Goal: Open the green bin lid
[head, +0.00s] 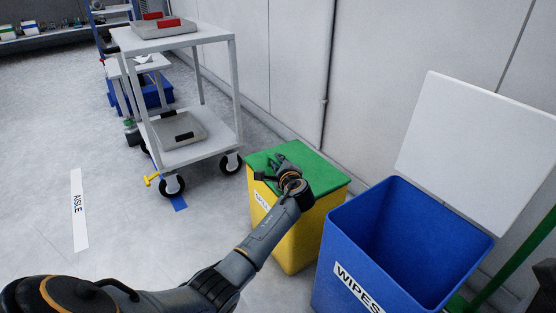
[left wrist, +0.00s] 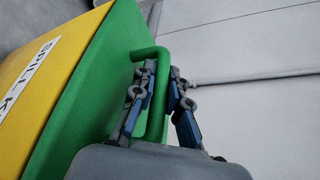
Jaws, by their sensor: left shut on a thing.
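The yellow bin (head: 300,232) stands by the wall with its green lid (head: 318,172) lying shut on top. In the left wrist view the yellow bin (left wrist: 45,65) carries a partly visible "SPILL K" label, and the green lid (left wrist: 100,75) has a green bar handle (left wrist: 150,54). My left gripper (head: 279,163) is over the lid. In the left wrist view my left gripper (left wrist: 163,82) is shut on the handle, with a finger on each side of it.
A blue bin (head: 345,235) labelled "WIPES" stands open to the right, its white lid (head: 480,150) raised against the wall. A white wheeled cart (head: 185,155) with grey trays stands behind to the left. Floor is clear at left, around the AISLE marking (head: 78,208).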

